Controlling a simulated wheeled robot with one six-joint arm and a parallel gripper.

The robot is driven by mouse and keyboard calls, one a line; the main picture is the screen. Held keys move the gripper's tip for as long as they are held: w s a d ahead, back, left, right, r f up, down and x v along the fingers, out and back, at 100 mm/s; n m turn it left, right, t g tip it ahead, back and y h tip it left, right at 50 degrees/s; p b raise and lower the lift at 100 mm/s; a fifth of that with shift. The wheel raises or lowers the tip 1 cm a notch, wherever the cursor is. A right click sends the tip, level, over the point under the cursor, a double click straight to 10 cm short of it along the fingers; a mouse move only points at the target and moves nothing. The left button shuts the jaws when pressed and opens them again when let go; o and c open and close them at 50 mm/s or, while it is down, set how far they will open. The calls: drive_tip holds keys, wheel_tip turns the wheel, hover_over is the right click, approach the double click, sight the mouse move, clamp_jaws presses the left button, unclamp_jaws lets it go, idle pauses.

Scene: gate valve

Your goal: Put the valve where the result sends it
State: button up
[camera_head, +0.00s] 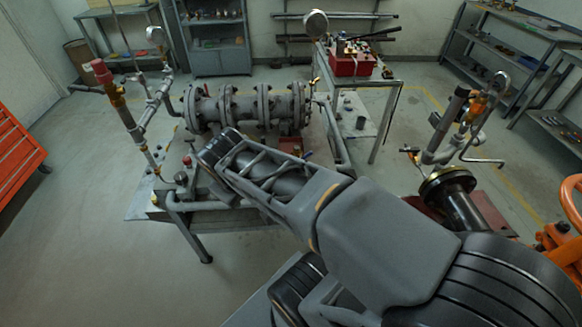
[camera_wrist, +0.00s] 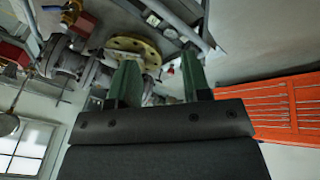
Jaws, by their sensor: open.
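A grey flanged pipe body (camera_head: 248,108) lies across a steel bench in the middle of the head view. An orange handwheel (camera_head: 572,205) shows at the right edge, cut off by the frame. I cannot tell for certain which of these is the valve. My gripper (camera_wrist: 160,82) is open in the wrist view, its two green fingers apart with nothing held between them. A yellowish flange (camera_wrist: 128,43) shows beyond the left finger, partly hidden by it. In the head view my arm hides part of the bench and the fingers cannot be made out.
A red-capped upright pipe (camera_head: 103,72) stands left of the flanged body. A red box (camera_head: 352,64) sits on a table behind. A black flanged pipe (camera_head: 450,185) with a gauge stands at right. An orange cabinet (camera_head: 15,145) is at far left. Floor at lower left is clear.

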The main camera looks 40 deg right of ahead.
drive_tip(key=d+f+n+g+h+b, duration=0.2)
drive_tip(key=d+f+n+h+b, duration=0.15)
drive_tip(key=d+f+b, duration=0.35)
drive_tip(key=n+t+h+b, duration=0.4)
drive_tip(key=n+h+b, duration=0.7)
drive_tip(key=n+b, duration=0.45)
approach(295, 149)
drive_tip(key=shift+n, duration=0.4)
drive_tip(key=x, duration=0.4)
drive_tip(key=shift+d+f, duration=0.2)
drive_tip(key=shift+d, duration=0.1)
drive_tip(key=shift+r+x, duration=0.2)
drive_tip(key=shift+x, duration=3)
drive_tip(key=shift+c, duration=0.2)
clamp_jaws()
